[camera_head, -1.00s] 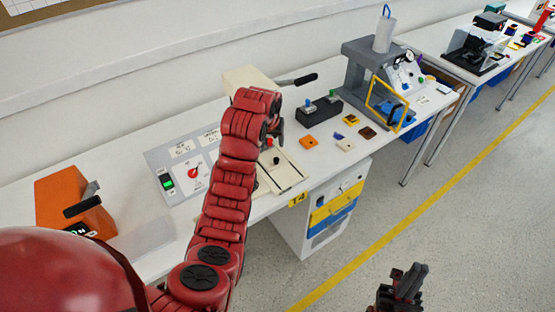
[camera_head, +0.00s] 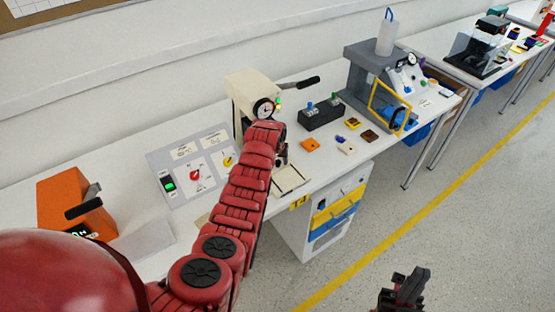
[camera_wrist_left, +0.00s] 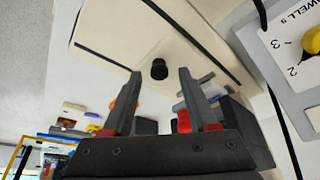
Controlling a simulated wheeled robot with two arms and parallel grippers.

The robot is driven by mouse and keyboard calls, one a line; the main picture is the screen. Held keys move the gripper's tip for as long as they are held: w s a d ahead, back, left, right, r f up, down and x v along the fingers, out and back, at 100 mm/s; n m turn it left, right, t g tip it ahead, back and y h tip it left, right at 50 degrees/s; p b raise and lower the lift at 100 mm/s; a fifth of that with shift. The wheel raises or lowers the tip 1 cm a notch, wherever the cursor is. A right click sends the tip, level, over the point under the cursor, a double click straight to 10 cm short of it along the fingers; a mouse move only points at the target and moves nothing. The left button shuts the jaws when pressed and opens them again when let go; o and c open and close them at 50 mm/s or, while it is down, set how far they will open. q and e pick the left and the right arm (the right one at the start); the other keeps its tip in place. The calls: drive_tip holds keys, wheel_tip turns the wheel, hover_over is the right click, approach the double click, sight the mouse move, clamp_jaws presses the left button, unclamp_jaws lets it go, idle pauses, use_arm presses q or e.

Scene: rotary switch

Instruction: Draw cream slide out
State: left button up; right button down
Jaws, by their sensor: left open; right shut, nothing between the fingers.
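The cream slide (camera_head: 291,178) is a flat plate at the front of the cream press (camera_head: 252,95), partly behind my left arm in the head view. In the left wrist view the cream slide (camera_wrist_left: 130,28) fills the top, with a dark groove and a round black knob (camera_wrist_left: 159,68). My left gripper (camera_head: 281,153) is open over the slide. In the wrist view its fingertips (camera_wrist_left: 161,72) appear on either side of the knob; I cannot tell whether they touch it. My right gripper (camera_head: 405,283) is shut and empty, away from the bench, above the floor.
A grey panel (camera_head: 165,158) with red and yellow dials lies left of the press. An orange device (camera_head: 62,200) is at the far left.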

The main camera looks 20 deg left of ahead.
use_arm(q)
drive_tip(key=shift+w+f, duration=0.15)
drive_tip(key=shift+f, duration=0.4)
clamp_jaws()
idle(1.2)
